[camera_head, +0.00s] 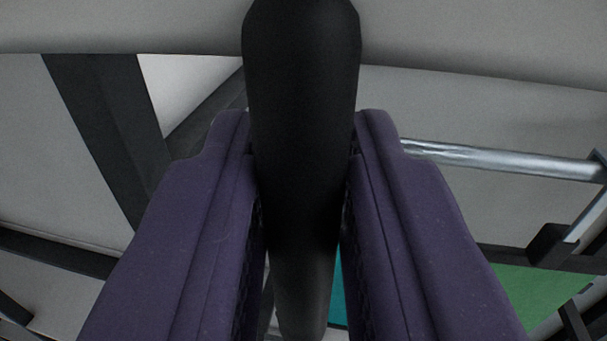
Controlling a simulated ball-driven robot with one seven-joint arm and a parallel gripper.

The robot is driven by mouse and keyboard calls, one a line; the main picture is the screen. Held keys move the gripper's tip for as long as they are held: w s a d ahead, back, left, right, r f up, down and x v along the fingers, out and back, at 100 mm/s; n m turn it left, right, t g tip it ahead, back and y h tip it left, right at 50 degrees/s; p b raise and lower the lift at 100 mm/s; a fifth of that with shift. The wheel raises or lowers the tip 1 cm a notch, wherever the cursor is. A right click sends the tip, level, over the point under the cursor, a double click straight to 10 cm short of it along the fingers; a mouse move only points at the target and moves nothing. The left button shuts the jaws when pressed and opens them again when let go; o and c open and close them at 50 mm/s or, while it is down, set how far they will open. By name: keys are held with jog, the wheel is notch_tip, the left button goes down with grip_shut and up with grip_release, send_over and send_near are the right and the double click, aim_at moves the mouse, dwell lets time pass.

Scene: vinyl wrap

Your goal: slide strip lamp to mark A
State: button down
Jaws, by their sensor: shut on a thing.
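My gripper (304,150) has two purple padded fingers, one on each side of a smooth black rounded bar (302,60). The fingers are shut on this bar. It runs from the top edge of the view down between the fingers, and its lower end narrows near the bottom edge. I cannot tell whether the bar is part of the strip lamp. No mark A can be made out.
A shiny metal rod (500,160) runs to the right of my gripper, with dark brackets at its right end. A dark beam (100,125) stands at the left. A green panel (545,295) shows at lower right. Pale grey surfaces lie behind.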

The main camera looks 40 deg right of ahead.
jog(key=shift+s+d, duration=0.15)
jog(key=shift+s, duration=0.05)
jog(key=c, duration=1.1)
grip_release()
jog(key=b+v, duration=0.1)
jog(key=v, duration=0.6)
jog(key=shift+s+a, duration=0.25)
jog(key=shift+s, duration=0.05)
